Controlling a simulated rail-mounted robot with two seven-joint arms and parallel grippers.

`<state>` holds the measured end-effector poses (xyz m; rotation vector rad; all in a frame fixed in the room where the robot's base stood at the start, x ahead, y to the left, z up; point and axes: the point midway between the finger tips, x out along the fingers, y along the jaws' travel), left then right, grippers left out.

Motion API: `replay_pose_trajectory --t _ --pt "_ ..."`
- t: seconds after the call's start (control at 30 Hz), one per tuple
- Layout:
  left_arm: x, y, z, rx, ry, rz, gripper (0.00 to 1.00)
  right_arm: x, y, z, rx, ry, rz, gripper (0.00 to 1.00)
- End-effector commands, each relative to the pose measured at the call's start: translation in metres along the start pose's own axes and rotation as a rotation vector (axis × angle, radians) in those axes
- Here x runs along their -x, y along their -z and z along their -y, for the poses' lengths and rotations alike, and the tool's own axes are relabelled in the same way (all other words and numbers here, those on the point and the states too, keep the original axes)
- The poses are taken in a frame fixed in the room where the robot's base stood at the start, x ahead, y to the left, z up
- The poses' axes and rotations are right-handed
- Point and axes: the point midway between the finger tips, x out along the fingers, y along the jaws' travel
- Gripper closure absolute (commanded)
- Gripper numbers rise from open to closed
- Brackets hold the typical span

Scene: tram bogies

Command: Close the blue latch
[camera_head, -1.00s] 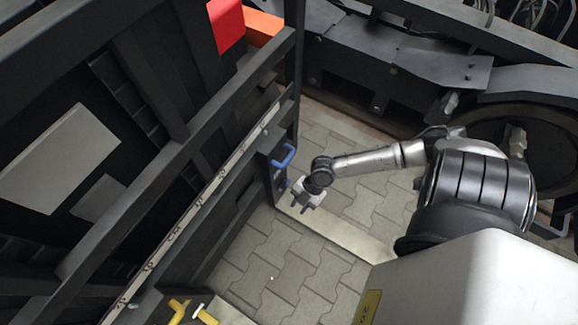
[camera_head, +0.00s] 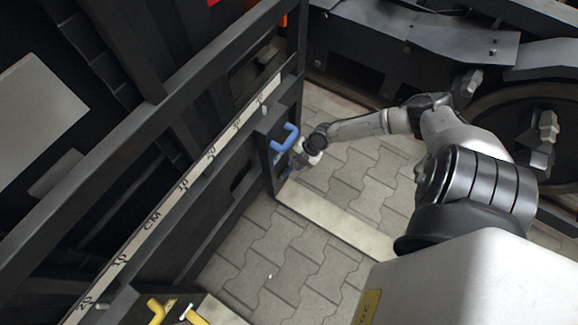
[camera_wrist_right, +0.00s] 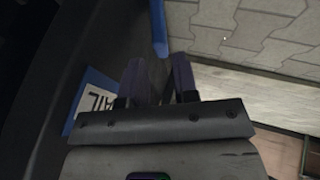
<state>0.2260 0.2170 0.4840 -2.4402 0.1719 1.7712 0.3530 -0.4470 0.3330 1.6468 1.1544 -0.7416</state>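The blue latch handle (camera_head: 285,138) is on the end post of the dark frame, left of my right arm in the head view. My right gripper (camera_head: 290,168) is just below the handle, close to the post; whether it touches is unclear. In the right wrist view my right gripper (camera_wrist_right: 158,68) has its two dark fingers apart, with nothing clearly between them. A blue strip (camera_wrist_right: 159,28), perhaps part of the latch, shows just beyond the fingertips. A blue-edged label (camera_wrist_right: 90,98) lies left of the fingers. My left gripper is out of view.
The dark frame rail with a measuring strip (camera_head: 150,218) runs along the left. Yellow handles (camera_head: 172,312) are at the bottom. Dark bogie parts (camera_head: 410,40) stand at the back. Paved floor (camera_head: 270,250) lies open between frame and my body.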

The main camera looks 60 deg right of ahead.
Motion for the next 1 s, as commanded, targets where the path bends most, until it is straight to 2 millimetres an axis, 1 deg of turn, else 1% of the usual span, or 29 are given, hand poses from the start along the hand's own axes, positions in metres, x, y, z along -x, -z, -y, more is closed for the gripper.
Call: replay_pose_trajectory --t 0.03,0.1,0.3,0.4,0.6,0.87,1.0 --pt "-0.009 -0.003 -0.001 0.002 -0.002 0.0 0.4 -0.014 -0.001 0.001 0.0 -0.002 -0.002 0.72" --pt "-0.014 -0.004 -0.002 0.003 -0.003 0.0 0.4 -0.025 -0.001 0.001 0.0 -0.002 -0.001 0.72" --pt "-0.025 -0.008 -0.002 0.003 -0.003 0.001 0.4 -0.048 -0.001 0.001 -0.001 0.0 -0.001 0.72" --pt "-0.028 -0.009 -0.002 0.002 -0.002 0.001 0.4 -0.054 0.0 0.0 0.0 0.0 0.0 0.72" --pt "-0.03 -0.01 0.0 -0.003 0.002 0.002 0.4 -0.06 0.0 0.0 -0.001 0.001 -0.001 0.72" --pt "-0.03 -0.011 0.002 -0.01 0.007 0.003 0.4 -0.06 0.001 0.0 0.0 0.001 0.0 0.72" --pt "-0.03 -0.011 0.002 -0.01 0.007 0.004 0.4 -0.06 0.001 0.0 0.0 0.001 0.0 0.85"
